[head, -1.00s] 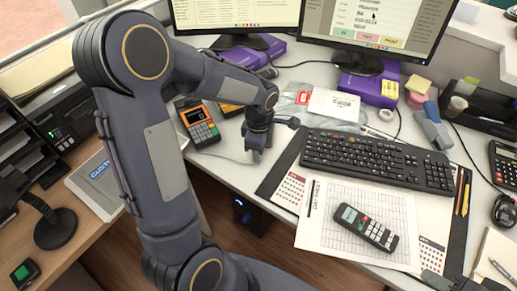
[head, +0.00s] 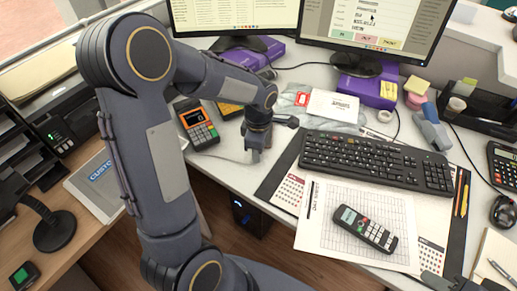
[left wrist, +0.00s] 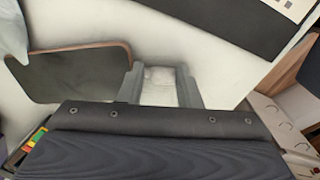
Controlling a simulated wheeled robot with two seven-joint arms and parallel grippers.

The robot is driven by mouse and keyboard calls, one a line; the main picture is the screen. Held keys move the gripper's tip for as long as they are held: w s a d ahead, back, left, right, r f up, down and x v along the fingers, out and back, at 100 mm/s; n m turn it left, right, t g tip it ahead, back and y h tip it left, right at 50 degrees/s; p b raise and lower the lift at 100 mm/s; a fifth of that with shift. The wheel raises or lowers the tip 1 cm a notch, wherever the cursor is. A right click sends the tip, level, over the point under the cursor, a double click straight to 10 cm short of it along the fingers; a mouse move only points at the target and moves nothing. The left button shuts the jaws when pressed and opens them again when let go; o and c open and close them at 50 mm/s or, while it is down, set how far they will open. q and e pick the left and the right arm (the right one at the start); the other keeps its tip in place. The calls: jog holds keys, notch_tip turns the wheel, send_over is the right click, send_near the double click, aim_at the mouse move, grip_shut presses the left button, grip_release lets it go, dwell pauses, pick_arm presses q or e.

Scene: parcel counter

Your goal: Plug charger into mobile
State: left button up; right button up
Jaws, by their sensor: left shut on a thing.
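The mobile (head: 365,229), a dark handset with a small screen and keypad, lies face up and tilted on a printed sheet at the lower right of the head view. My left gripper (head: 257,152) points down at the counter's front edge, left of the keyboard and well away from the mobile. In the left wrist view its two fingers (left wrist: 160,88) are closed on a small pale thing (left wrist: 160,80), which seems to be the charger. Its plug end cannot be made out.
An orange-framed card terminal (head: 197,124) stands left of the gripper. The printed sheet (head: 325,238) has bare room around the mobile. A mouse and a calculator are at the far right.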

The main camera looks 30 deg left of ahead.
pick_arm(q)
jog(key=shift+w+a, duration=0.2)
jog(key=shift+w, duration=0.15)
dwell(0.4)
jog(key=o, duration=0.8)
jog(key=shift+o, duration=0.2)
jog(key=shift+r+p, duration=0.65)
jog(key=shift+r, duration=3.25)
